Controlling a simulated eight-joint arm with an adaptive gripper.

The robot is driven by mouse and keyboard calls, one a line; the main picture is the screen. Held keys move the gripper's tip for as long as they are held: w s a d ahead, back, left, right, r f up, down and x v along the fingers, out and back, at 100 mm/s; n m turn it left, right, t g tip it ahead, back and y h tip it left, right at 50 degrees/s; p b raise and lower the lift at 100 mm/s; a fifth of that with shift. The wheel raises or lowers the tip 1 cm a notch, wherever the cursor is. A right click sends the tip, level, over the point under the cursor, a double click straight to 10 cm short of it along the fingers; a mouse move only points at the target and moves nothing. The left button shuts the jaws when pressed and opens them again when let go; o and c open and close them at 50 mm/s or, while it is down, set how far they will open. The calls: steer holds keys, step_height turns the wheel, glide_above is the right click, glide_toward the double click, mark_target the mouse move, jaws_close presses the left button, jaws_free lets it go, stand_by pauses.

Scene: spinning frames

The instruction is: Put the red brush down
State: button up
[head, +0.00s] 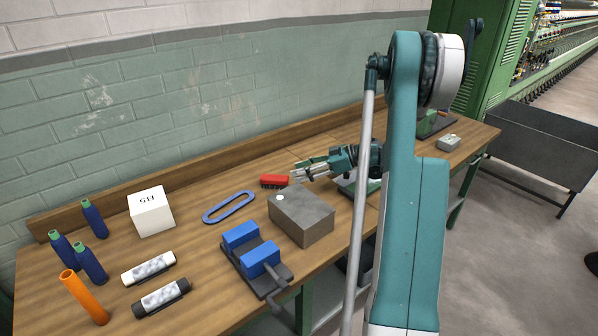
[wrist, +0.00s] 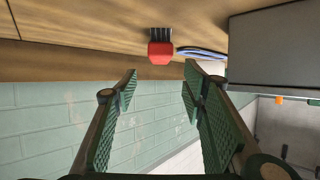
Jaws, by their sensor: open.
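The red brush (head: 274,181) lies on the wooden workbench (head: 205,275), behind the grey metal box, with its dark bristles towards the front. In the wrist view the red brush (wrist: 160,52) shows ahead of the fingertips, a little above the gap between them, resting on the wood. My gripper (head: 302,172) is open and empty, just to the right of the brush in the head view. Its two green padded fingers are spread apart in the wrist view (wrist: 160,82). The brush appears clear of both fingers.
A grey metal box (head: 302,215) stands in front of the brush. A blue oval ring (head: 229,207), a white cube (head: 151,210) and a blue-jawed vice (head: 252,255) are to the left. Bottles (head: 92,262) stand far left. A brick wall (head: 200,100) rises behind the bench.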

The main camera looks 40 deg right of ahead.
steer(key=shift+a, duration=0.1)
stand_by(0.4)
steer(key=s+a+r+m+g+h, duration=0.1)
steer(key=s+a+r+m, duration=0.2)
steer(key=a, duration=0.7)
steer(key=s+a+r+g+h, duration=0.1)
steer(key=s+a+r+h, duration=0.1)
steer(key=a+r, duration=0.5)
steer(key=s+a+r+m+g+h, duration=0.1)
steer(key=s+a+r+m+g, duration=0.15)
steer(key=a, duration=0.95)
steer(key=s+a+m+h, duration=0.1)
steer(key=s+a, duration=0.3)
steer(key=s, duration=0.4)
steer(key=s+a+m+t+h, duration=0.1)
steer(key=s+a+h, duration=0.1)
steer(key=s+a, duration=0.3)
steer(key=s+a+m+t+h, duration=0.1)
steer(key=s+a, duration=0.4)
steer(key=s, duration=0.7)
steer(key=shift+s+h, duration=0.4)
steer(key=shift+h, duration=0.4)
